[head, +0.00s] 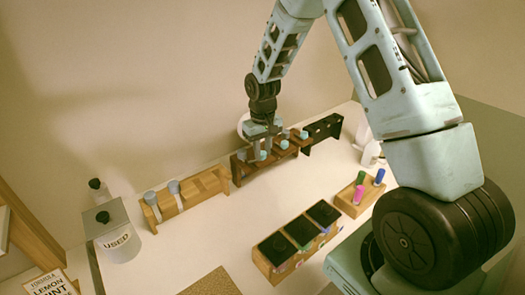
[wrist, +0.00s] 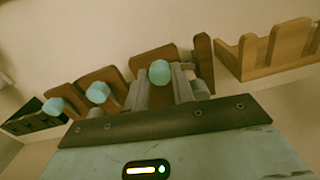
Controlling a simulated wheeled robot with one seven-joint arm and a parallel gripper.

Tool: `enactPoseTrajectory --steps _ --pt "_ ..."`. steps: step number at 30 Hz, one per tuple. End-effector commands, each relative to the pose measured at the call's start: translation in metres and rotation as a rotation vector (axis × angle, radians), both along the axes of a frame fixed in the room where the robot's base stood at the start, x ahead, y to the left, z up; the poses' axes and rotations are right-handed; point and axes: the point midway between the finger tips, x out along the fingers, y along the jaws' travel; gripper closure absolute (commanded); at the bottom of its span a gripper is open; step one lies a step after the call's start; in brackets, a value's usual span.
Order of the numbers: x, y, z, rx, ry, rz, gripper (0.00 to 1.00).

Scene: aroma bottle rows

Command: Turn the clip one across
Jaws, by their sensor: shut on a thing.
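No part that I can tell to be a clip shows. A dark brown slotted rack (head: 240,172) stands against the wall and holds several small bottles with pale teal caps. My gripper (wrist: 163,92) points down over this rack, its grey fingers on either side of one teal-capped bottle (wrist: 159,72), shut on it. The held bottle's body is mostly hidden by the fingers and the slot walls, and it appears to be still at the rack. Two other teal-capped bottles (wrist: 97,92) (wrist: 53,105) sit in slots to its left in the wrist view.
A light wooden rack (head: 205,186) with two grey-blue-capped bottles stands left; a black rack (head: 322,128) stands right. In front are a box with dark-topped compartments (head: 278,270) and a small wooden box (head: 346,207) with coloured bottles. A jar marked USED (head: 122,246) stands left.

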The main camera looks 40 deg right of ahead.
Motion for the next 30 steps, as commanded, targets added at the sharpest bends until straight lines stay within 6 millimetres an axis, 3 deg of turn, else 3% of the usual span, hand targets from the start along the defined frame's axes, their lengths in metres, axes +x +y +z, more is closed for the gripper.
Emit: enactPoseTrajectory --steps 15,30 --pt "0.0009 -0.0006 0.0012 -0.001 -0.003 0.335 0.98" --pt "0.0009 -0.0007 0.0013 -0.001 -0.003 0.396 0.98"
